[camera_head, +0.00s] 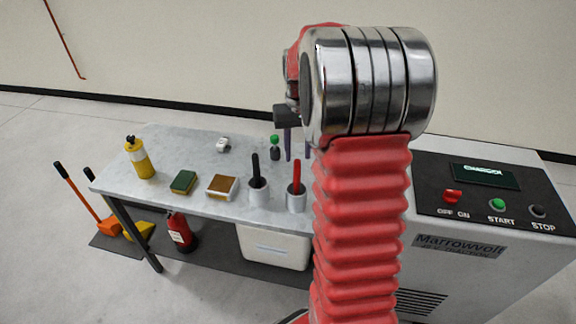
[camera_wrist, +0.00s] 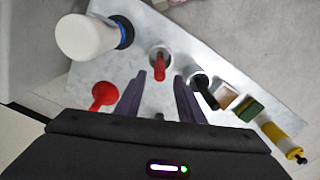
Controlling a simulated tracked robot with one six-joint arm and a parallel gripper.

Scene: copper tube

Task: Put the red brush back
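The red brush (camera_head: 297,174) stands with its red handle up in a light cup (camera_head: 297,202) near the table's front edge. In the wrist view the red handle (camera_wrist: 159,68) rises from its cup (camera_wrist: 153,53), beyond my fingertips. My gripper (camera_head: 297,145) is above the table, behind the cups in the head view and partly hidden by my red arm. In the wrist view my gripper (camera_wrist: 156,82) has its two purple fingers spread apart, with nothing held between them. The brush's lower part is hidden inside the cup.
A second cup (camera_head: 258,193) holds a black-handled tool. A wooden block-like item (camera_head: 222,187), a green sponge (camera_head: 183,182) and a yellow bottle (camera_head: 140,158) stand leftward. In the wrist view a white cylinder (camera_wrist: 85,38) and a red round-headed item (camera_wrist: 102,95) are left.

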